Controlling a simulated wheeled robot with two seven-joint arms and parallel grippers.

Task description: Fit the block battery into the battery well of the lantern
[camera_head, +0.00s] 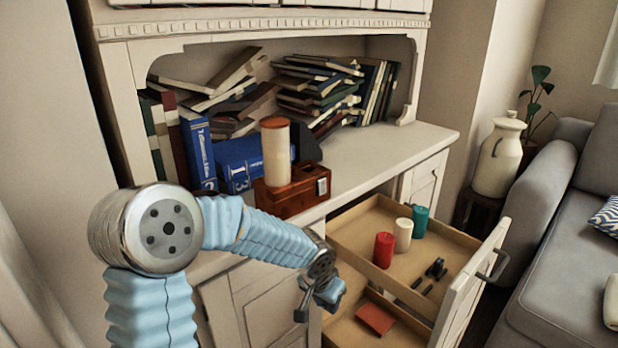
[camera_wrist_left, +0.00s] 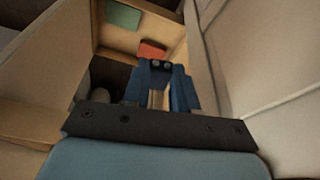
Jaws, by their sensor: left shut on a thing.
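My left gripper (camera_head: 330,291) hangs low in front of the cabinet, beside the left side of the open drawer. In the left wrist view its blue fingers (camera_wrist_left: 163,92) are shut on a small block with two round studs on its dark end, which looks like the block battery (camera_wrist_left: 160,65); the fingers hide most of it. What looks like the lantern, a cream cylinder with a brown cap (camera_head: 277,152) on a red-brown box base (camera_head: 291,192), stands on the cabinet top. I cannot make out its battery well clearly. My right gripper is not in view.
Blue books (camera_head: 237,160) stand close behind the lantern. The cabinet top (camera_head: 380,155) is clear to its right.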

